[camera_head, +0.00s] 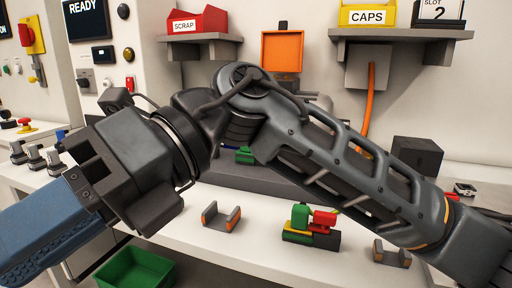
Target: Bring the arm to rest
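My arm spans the picture from the lower right, up over an elbow joint near the middle, and down to the left. My gripper (45,228) is at the lower left, a dark housing with a blue, ridged end piece that runs toward the frame's edge. I cannot tell whether it is open or shut, or whether it holds anything. It shows in front of the left end of the white bench (265,243); its height above the bench is unclear.
A green bin (135,268) stands low at the lower left. On the bench are a U-shaped holder (221,218), a red, green and yellow assembly (311,224) and another holder (391,254). A red SCRAP bin (197,20) and yellow CAPS bin (367,14) sit on shelves. A control panel (95,53) stands left.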

